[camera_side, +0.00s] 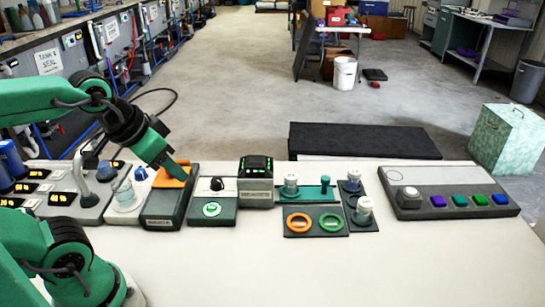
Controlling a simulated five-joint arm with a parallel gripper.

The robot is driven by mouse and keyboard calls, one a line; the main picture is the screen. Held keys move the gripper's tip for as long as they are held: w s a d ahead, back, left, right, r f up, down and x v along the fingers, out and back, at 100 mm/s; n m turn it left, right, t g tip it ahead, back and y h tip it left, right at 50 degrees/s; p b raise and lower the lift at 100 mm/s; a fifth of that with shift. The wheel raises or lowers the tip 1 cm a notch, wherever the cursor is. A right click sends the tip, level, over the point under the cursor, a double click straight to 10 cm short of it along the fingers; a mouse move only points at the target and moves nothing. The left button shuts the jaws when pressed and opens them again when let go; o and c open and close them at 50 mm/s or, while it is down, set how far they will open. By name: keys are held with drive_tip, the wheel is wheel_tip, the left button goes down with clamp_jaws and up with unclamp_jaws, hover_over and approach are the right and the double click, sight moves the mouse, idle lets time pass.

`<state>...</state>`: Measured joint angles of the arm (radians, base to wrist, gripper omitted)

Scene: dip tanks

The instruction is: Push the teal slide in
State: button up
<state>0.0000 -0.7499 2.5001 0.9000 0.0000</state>
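A teal piece with a short upright peg (325,188) sits on a dark panel right of the table's middle, between white-capped jars; I take it to be the teal slide. How far in it sits cannot be told. My gripper (183,172) is well to its left, angled down over an orange part (168,179) on a dark grey box (168,208). The gripper's tip overlaps the orange part in this view; contact is unclear. Its fingers are too small to tell open from shut.
A box with a knob and a lit green button (211,210) and a box with green lights (256,178) stand between my gripper and the teal piece. An orange ring (288,224) and a green ring (342,223) lie in front of it. The table's front is clear.

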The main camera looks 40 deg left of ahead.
drive_tip(key=shift+o, duration=1.3)
drive_tip(key=g, duration=0.1)
hover_over(325, 178)
drive_tip(key=s, duration=0.3)
wheel_tip(325, 178, down, 12)
drive_tip(key=shift+s+f+h, duration=0.15)
drive_tip(key=shift+s+h, duration=0.05)
drive_tip(key=shift+h, duration=0.1)
drive_tip(key=shift+f, duration=0.15)
drive_tip(key=shift+x, duration=3.75)
